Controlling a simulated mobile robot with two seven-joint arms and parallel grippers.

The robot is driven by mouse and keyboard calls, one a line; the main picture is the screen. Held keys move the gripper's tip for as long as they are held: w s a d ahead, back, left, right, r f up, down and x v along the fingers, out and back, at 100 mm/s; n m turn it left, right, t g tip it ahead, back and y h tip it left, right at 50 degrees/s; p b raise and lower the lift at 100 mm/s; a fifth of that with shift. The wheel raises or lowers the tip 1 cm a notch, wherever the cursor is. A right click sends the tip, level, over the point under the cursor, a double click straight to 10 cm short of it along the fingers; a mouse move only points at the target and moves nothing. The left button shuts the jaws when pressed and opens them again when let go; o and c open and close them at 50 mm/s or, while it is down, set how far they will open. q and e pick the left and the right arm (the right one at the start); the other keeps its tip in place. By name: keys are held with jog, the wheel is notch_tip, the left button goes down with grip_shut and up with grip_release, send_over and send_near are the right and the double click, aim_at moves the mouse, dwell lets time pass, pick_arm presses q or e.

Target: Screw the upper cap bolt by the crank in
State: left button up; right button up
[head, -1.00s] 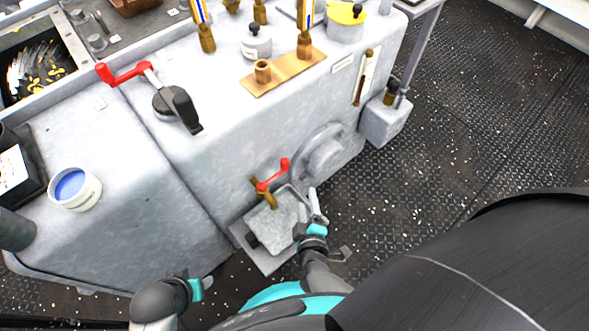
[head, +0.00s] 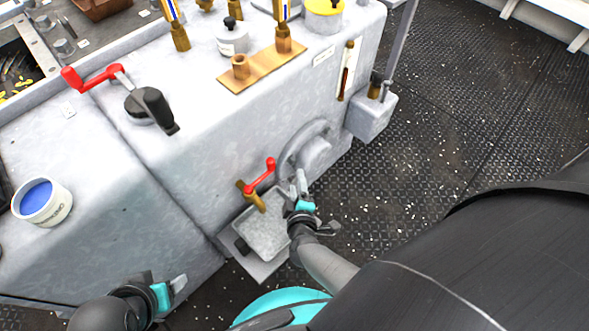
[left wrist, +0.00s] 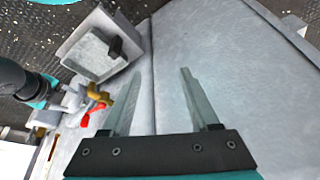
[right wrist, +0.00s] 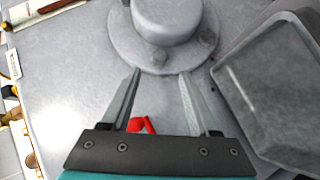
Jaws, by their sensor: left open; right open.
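The round grey cap (head: 314,150) sits on a flange on the front of the pale housing. In the right wrist view the cap (right wrist: 166,18) lies just beyond the fingertips, with a blurred lug or bolt head (right wrist: 157,54) at its rim. I cannot tell whether this is the upper bolt. The red crank (head: 262,174) on a brass valve is left of the cap; part of it (right wrist: 141,125) shows between my right fingers. My right gripper (head: 299,180) is open and empty, close to the cap. My left gripper (head: 180,284) is open and empty, low beside the housing.
A grey drip tray (head: 264,238) stands below the crank, and also shows at right in the right wrist view (right wrist: 272,95). A second red crank (head: 92,78) and a white tub with blue contents (head: 42,203) are at left. Patterned floor (head: 440,130) is clear at right.

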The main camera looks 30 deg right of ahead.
aim_at(294, 163)
jog(key=b+x, duration=0.2)
jog(key=x, duration=0.2)
jog(key=shift+w+f+b, duration=0.15)
jog(key=shift+w+b, duration=0.05)
jog(key=shift+b, duration=0.1)
jog(key=shift+b+x, duration=0.7)
jog(key=shift+x, duration=0.35)
pick_arm(q)
jog(key=w+d+r+t+h, duration=0.2)
jog(key=w+d+t+h, duration=0.1)
jog(key=w+d+t, duration=0.2)
jog(key=shift+w+d+r+m+t+h+b, duration=0.2)
jog(key=shift+d+r+m+t+h+b, duration=0.15)
jog(key=shift+d+t, duration=0.75)
pick_arm(e)
jog(key=shift+w+d+f, duration=0.2)
jog(key=shift+w+d, duration=0.05)
jog(key=shift+w, duration=0.25)
pick_arm(q)
jog(key=shift+d+f, duration=0.1)
jog(key=shift+d, duration=0.15)
pick_arm(e)
grip_shut()
